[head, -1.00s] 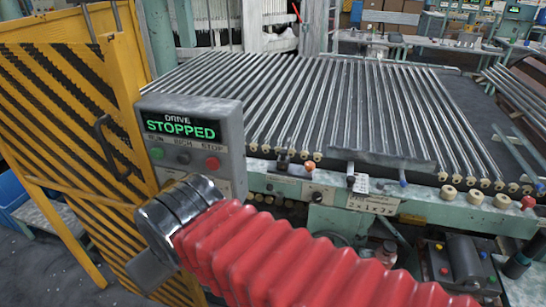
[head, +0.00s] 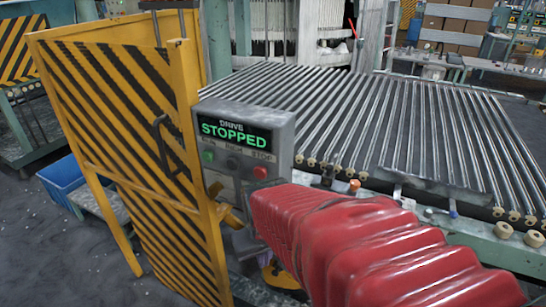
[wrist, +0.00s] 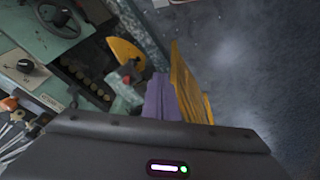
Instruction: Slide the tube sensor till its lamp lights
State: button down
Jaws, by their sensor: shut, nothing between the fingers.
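Small fittings stand along the front rail of the tube bed in the head view. One has an orange cap (head: 354,187), a dark one (head: 328,176) stands left of it, and one has a blue cap (head: 453,211). I cannot tell which is the tube sensor, and I see no lit lamp on any of them. In the wrist view, the dark body of my gripper (wrist: 160,150) fills the bottom, with a green light on it. It is shut and empty. In the head view, my red sleeved arm hides the gripper and part of the rail.
A grey drive box (head: 240,118) reads STOPPED. A yellow striped gate (head: 115,125) stands left of it and also shows in the wrist view (wrist: 188,85). A blue bin (head: 62,183) is at far left. Grey floor (wrist: 260,60) lies right in the wrist view.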

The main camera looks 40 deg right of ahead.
jog(key=w+d+f+n+t+h, duration=0.1)
jog(key=d+f+n+t+h, duration=0.15)
jog(key=d+f, duration=0.7)
jog(key=w+d+f+n+t+h, duration=0.1)
jog(key=w+d+f+t+h, duration=0.2)
jog(key=d, duration=1.1)
jog(key=w+d+r+n+t+h, duration=0.1)
jog(key=r+n+t+h, duration=0.1)
jog(key=r, duration=0.5)
jog(key=w+d+r+n+t+h, duration=0.2)
jog(key=r+n+t+h, duration=0.1)
jog(key=r+n, duration=0.3)
jog(key=shift+w+d+r+n+t, duration=0.15)
jog(key=shift+d+r+n+t, duration=0.15)
jog(key=shift+r+t, duration=0.3)
jog(key=shift+w+a, duration=0.15)
jog(key=shift+w, duration=0.05)
